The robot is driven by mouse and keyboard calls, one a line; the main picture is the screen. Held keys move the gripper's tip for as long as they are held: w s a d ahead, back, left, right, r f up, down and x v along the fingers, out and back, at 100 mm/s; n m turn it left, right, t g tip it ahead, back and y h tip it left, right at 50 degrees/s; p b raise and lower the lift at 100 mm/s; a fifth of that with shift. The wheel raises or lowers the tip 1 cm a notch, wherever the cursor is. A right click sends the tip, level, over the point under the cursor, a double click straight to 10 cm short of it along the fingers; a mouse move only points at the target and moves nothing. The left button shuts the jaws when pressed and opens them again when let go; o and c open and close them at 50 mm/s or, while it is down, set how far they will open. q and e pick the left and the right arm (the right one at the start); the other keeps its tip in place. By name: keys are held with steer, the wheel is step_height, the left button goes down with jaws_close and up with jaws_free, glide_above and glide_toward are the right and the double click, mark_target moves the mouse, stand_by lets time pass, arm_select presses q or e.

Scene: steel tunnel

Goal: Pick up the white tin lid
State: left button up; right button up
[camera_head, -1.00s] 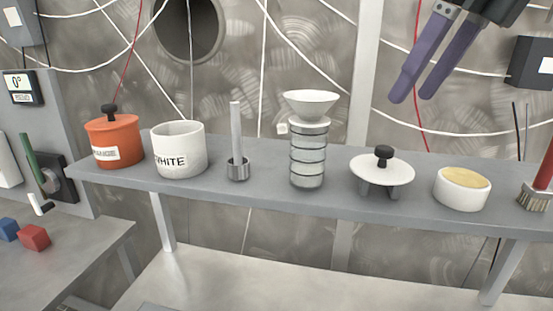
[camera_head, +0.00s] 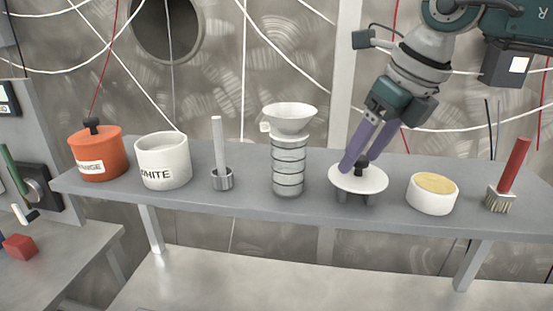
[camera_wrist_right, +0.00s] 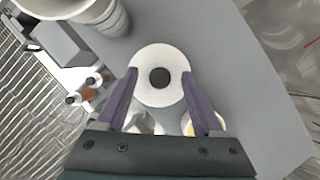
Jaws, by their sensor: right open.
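The white tin lid (camera_head: 343,184) is a round white disc with a black knob (camera_head: 361,166). It rests on a small grey stand on the shelf. My right gripper (camera_head: 357,163) is open, its purple fingers reaching down to the lid, close to the knob. In the right wrist view the lid (camera_wrist_right: 158,55) lies between the open fingertips (camera_wrist_right: 159,74), with the knob in the middle. Whether a finger touches the lid cannot be told. The white tin (camera_head: 163,172), marked WHITE, stands open at the left of the shelf. My left gripper is not in view.
An orange tin (camera_head: 97,155) and a candle-like rod (camera_head: 220,150) stand further left.

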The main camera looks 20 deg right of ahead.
jaws_close()
stand_by(0.4)
steer(key=shift+r, duration=0.1)
